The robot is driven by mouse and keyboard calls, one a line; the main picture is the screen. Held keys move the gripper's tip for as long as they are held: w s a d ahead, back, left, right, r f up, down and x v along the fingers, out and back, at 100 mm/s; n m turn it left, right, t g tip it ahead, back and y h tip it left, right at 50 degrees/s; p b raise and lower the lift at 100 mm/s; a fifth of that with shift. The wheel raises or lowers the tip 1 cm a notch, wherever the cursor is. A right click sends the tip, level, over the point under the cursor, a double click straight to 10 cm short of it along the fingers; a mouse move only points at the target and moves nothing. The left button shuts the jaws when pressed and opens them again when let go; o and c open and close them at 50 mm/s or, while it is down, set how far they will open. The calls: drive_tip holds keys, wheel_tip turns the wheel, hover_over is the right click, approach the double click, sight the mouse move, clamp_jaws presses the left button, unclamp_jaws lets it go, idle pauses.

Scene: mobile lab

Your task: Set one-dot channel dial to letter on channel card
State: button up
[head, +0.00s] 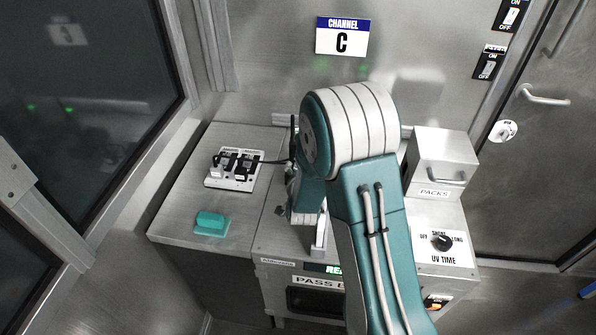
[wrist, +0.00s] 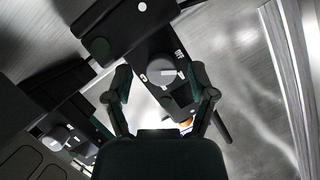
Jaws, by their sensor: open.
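The channel card (head: 342,36) on the back wall shows the letter C in the head view. In the wrist view, a round grey dial (wrist: 160,74) sits on a black panel with a white mark pointing right. I cannot make out this dial's dot count.
A second panel with a pale knob (wrist: 54,143) lies at the lower left of the wrist view. A UV TIME dial (head: 441,241) and PACKS box (head: 440,160) stand right.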

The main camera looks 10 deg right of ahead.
drive_tip(key=v, duration=1.2)
drive_tip(key=shift+w+a, duration=0.15)
drive_tip(key=shift+c, duration=1.4)
drive_tip(key=w+a+f+n+g+h, duration=0.1)
drive_tip(key=w+a+n+h, duration=0.1)
drive_tip(key=n+h, duration=0.25)
drive_tip(key=w+a+n+g+h, duration=0.1)
drive_tip(key=w+a+n+h, duration=0.15)
drive_tip(key=n, duration=0.35)
drive_tip(key=x, duration=1)
drive_tip(key=shift+s+f, duration=0.25)
drive_tip(key=shift+f, duration=0.05)
clamp_jaws()
